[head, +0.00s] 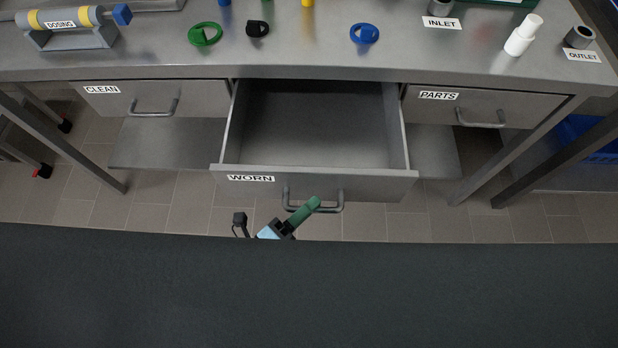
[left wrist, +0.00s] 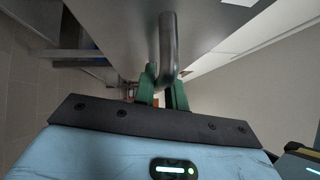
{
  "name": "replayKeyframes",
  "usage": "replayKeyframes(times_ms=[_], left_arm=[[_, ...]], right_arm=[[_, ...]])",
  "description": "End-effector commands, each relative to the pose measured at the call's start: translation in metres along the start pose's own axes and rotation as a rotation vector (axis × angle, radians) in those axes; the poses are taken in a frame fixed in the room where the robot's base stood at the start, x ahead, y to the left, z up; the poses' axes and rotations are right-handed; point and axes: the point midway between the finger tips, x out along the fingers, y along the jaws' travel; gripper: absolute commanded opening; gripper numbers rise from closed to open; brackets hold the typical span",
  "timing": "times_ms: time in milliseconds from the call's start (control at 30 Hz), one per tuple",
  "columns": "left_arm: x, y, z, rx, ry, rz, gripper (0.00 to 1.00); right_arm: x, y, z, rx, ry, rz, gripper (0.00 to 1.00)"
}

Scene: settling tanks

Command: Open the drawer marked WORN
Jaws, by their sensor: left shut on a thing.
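The drawer marked WORN (head: 318,168) is pulled far out from under the bench, and its grey inside looks empty. Its bar handle (head: 335,208) is on the front.
The CLEAN drawer (head: 190,98) and PARTS drawer (head: 530,105) are shut on either side. On the bench top (head: 280,55) are a green ring (head: 205,34), a blue ring (head: 364,34), a black part (head: 257,29) and a white bottle (head: 521,38). Dark table legs stand at both sides.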

Motion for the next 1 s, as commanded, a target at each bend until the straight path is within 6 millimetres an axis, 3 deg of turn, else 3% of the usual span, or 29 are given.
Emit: replayKeyframes(times_ms=[300,700,733,867,1000], left_arm=[[-0.025,-0.006,-0.024,0.000,-0.001,0.001,0.00],[-0.027,-0.007,-0.026,0.001,0.000,0.000,0.00],[-0.027,-0.007,-0.026,0.001,0.000,0.001,0.14],[-0.027,-0.007,-0.026,0.001,0.000,0.000,0.31],[-0.027,-0.007,-0.026,0.001,0.000,0.000,0.34]], right_arm=[[0.001,0.001,-0.002,-0.001,0.004,0.001,0.00],[-0.001,0.000,0.003,0.000,-0.005,0.000,0.00],[-0.001,0.000,0.003,0.000,-0.007,0.000,0.00],[-0.002,-0.001,0.006,0.001,-0.012,-0.001,0.00],[-0.003,-0.001,0.006,0.001,-0.013,-0.001,0.00]])
